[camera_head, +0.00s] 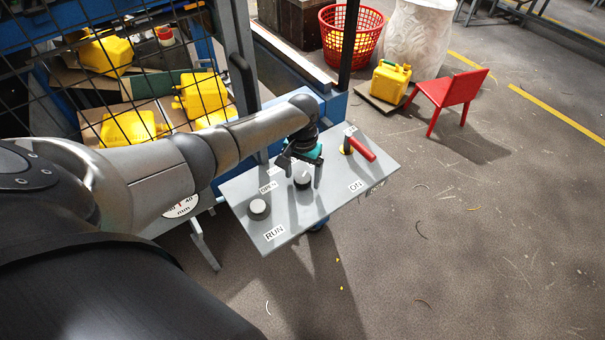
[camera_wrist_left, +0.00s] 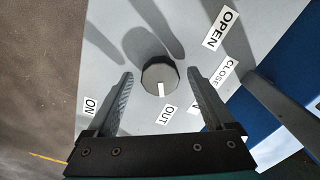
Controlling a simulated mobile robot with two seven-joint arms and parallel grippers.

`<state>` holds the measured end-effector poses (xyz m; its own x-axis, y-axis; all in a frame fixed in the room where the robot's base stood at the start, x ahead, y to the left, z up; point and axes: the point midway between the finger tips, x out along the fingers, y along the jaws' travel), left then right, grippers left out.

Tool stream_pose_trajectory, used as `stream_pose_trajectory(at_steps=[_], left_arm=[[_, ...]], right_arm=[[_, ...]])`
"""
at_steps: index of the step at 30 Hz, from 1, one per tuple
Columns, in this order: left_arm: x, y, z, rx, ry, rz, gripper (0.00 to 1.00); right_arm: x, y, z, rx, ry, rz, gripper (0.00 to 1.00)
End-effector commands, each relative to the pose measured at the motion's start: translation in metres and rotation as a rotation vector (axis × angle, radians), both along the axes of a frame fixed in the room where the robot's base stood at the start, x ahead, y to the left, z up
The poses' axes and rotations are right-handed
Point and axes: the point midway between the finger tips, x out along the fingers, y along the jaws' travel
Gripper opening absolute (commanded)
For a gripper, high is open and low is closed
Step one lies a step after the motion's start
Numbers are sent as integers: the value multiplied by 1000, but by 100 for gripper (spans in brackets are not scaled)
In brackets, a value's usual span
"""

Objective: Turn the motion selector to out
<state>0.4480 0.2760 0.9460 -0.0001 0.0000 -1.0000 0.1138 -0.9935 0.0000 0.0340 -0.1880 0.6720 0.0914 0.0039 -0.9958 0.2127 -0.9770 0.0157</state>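The grey panel (camera_head: 335,203) carries a dark round selector knob (camera_head: 303,182), also in the left wrist view (camera_wrist_left: 159,73). The knob's white mark points down in the wrist view, between the ON side and the OUT label (camera_wrist_left: 168,115), closer to OUT. A label partly hidden by a finger sits right of OUT. My left gripper (camera_head: 301,171) is over the knob. Its two fingers (camera_wrist_left: 160,75) are open, one on each side of the knob, with gaps showing; I cannot tell how deep they reach. My right gripper is not in view.
A second knob (camera_head: 259,208) sits near the RUN label (camera_head: 274,233). A red-handled lever (camera_head: 358,148) stands at the panel's far right. Mesh fencing (camera_head: 100,65) and yellow jerry cans (camera_head: 204,94) are behind my arm. Open floor lies right, with a red chair (camera_head: 450,92).

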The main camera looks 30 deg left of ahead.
Motion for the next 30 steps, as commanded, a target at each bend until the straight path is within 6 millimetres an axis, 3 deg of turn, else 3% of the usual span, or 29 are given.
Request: stream_pose_trajectory(at_steps=[11,30], left_arm=[[0,0,10,0,-1,1,87],[1,0,136,0,-3,0,87]], right_arm=[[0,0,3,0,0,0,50],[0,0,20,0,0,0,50]])
